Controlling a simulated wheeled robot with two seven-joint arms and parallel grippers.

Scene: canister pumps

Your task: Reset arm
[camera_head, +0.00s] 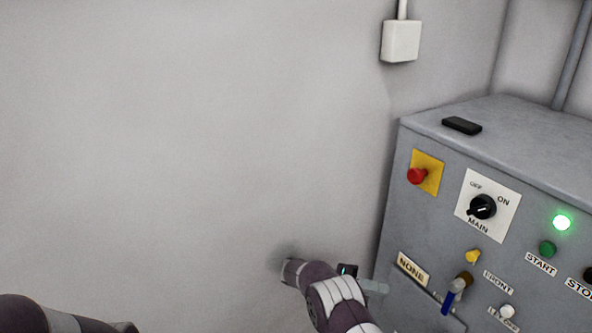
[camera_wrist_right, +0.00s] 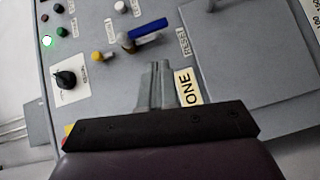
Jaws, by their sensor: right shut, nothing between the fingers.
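My right gripper (camera_head: 376,287) is at the lower middle of the head view, in front of the left part of a grey control cabinet. In the right wrist view its two grey fingers (camera_wrist_right: 158,68) are together with nothing between them. The fingertips point toward the panel near a blue lever (camera_wrist_right: 148,30) beside a label reading RESET (camera_wrist_right: 183,41). The blue lever (camera_head: 452,296) also shows in the head view, right of the gripper; whether the fingers touch it cannot be told. My left arm shows only at the lower left corner; its gripper is out of view.
The cabinet (camera_head: 425,122) carries a red button (camera_head: 417,176), a MAIN switch (camera_head: 482,207), a lit green lamp (camera_head: 561,222), a green START button (camera_head: 547,249) and a yellow knob (camera_head: 473,256). A black object (camera_head: 462,125) lies on top. The wall at left is bare.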

